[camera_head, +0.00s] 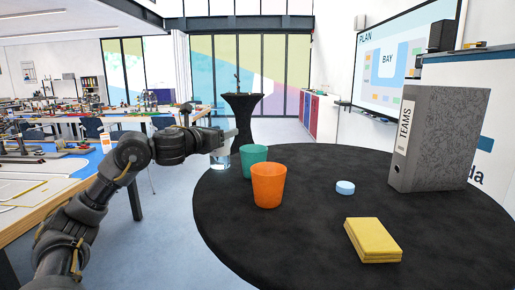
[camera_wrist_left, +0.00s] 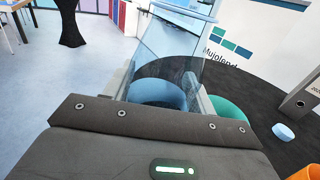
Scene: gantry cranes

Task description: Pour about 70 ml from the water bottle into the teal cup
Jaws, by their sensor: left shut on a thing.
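My left gripper (camera_head: 222,141) is shut on the clear water bottle (camera_head: 221,158), which shows pale blue below the fingers. In the left wrist view the see-through bottle (camera_wrist_left: 172,72) fills the space ahead of the gripper, with blue inside. The bottle is just left of the teal cup (camera_head: 253,160), near the table's left edge; I cannot tell its exact tilt. The teal cup stands upright on the round black table, partly behind the orange cup. It also shows in the left wrist view (camera_wrist_left: 235,112), right of the bottle. My right gripper is not in view.
The orange cup (camera_head: 268,187) stands close in front of the teal cup on the black table (camera_head: 310,225). A blue round cap-like piece (camera_head: 345,188), a yellow block (camera_head: 372,241) and a grey binder (camera_head: 440,140) are to the right. The table's front left is clear.

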